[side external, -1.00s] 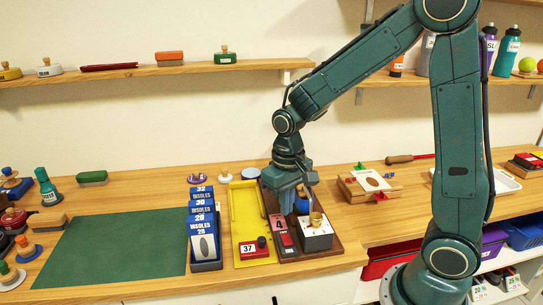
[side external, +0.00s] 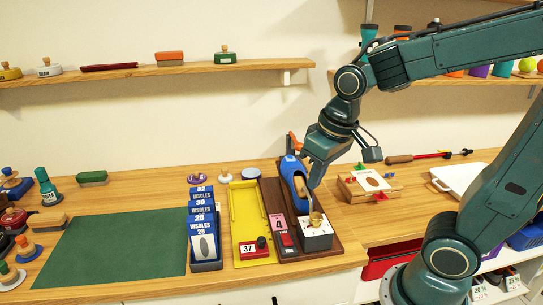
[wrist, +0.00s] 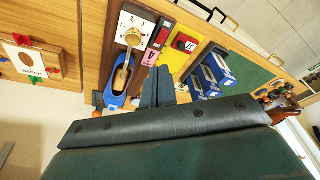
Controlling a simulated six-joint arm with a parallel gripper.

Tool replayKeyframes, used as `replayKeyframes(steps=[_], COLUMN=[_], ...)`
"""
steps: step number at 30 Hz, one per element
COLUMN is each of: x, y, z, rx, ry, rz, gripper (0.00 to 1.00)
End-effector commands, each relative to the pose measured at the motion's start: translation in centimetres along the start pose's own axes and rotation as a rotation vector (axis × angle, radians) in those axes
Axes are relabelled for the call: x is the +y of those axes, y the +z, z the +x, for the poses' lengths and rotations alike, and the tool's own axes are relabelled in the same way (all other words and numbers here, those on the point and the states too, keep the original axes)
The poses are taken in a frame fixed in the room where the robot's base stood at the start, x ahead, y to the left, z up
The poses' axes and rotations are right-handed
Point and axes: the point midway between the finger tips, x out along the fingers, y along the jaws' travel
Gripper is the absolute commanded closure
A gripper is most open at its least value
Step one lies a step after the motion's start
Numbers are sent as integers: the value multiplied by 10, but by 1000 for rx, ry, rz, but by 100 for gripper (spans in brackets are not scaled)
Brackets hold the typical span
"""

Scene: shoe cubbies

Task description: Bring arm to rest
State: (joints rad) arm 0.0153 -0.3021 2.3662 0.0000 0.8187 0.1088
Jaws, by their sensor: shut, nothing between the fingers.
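My gripper (side external: 318,174) is shut and empty. In the side external view it hangs just right of a blue shoe-shaped holder (side external: 291,176), above the brown board (side external: 327,237); whether it touches anything there I cannot tell. In the wrist view the shut fingers (wrist: 156,88) point toward the bench, beside the blue holder (wrist: 118,84). A white box with a brass-coloured knob (side external: 316,232) stands at the front of the board, and it also shows in the wrist view (wrist: 137,20).
A yellow tray (side external: 236,206), blue insole boxes (side external: 205,245) and a green mat (side external: 115,255) lie to the left. A wooden block with an oval patch (side external: 368,183) and a white tray (side external: 461,176) lie to the right. Shelves run along the wall behind.

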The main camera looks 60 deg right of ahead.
Motion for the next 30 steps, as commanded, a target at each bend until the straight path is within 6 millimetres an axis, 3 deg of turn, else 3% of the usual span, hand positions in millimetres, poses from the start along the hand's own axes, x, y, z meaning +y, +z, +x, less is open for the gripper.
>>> replayKeyframes(steps=[13, 21, 30], x=[3, 4, 5], y=[48, 66, 67], z=[-50, -60, -61], rx=[176, 228, 232], ry=[-16, -18, -18], rz=[-90, -120, -123], gripper=[100, 100, 100])
